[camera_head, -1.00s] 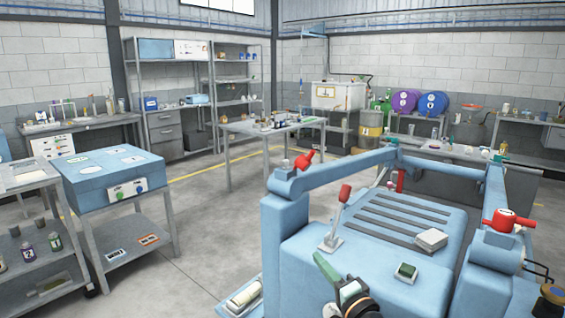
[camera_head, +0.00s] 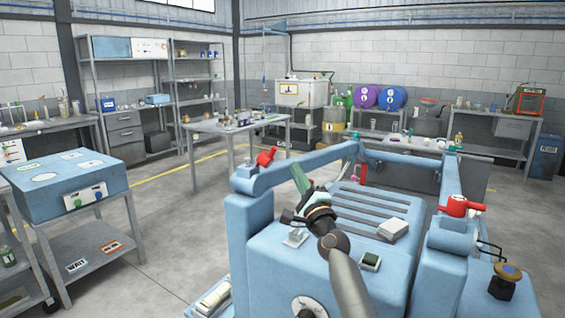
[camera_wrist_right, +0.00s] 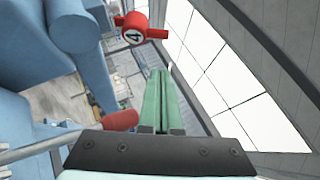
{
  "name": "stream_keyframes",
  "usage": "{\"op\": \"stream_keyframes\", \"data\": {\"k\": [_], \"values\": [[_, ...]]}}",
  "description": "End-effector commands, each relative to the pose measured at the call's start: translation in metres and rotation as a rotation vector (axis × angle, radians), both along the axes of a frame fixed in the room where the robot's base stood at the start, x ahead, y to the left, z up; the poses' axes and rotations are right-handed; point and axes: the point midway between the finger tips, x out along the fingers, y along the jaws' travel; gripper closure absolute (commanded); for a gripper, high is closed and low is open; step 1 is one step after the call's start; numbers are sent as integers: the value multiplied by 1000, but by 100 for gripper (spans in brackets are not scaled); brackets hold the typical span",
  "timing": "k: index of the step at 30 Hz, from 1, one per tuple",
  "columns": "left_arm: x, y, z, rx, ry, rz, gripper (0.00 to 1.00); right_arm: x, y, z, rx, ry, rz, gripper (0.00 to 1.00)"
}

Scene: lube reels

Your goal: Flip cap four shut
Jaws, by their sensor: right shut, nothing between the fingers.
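The red cap marked 4 (camera_wrist_right: 133,32) shows at the upper left in the right wrist view, with red stubs on both sides. It appears to be the red cap (camera_head: 265,158) on the left post of the blue machine (camera_head: 250,225) in the head view. Whether it is raised is hard to tell. My right gripper (camera_head: 297,170) is shut and empty above the machine, just right of that cap and apart from it. Its green fingers (camera_wrist_right: 160,75) point forward in the wrist view. My left gripper is not in view.
A lever's red grip (camera_wrist_right: 120,120) is close beside my right fingers. Another red cap (camera_head: 459,206) sits on the right post. A blue rail (camera_head: 310,165) runs behind the fingers.

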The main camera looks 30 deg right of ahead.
Motion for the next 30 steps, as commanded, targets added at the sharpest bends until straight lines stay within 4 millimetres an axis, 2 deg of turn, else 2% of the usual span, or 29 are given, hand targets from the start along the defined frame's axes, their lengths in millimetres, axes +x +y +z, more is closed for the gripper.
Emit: {"op": "stream_keyframes", "data": {"k": [2, 4, 9, 16, 30], "values": [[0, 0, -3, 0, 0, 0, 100, 11, -2, 5, -3, 0, -1, 100], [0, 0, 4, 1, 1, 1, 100, 19, 6, 14, 1, 0, 2, 100], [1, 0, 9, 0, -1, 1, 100, 31, 18, 22, 0, 1, 0, 100], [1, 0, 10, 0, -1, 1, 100, 36, 23, 24, -2, 2, -2, 100], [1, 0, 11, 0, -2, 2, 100, 39, 19, 26, -10, 16, -1, 100]]}}
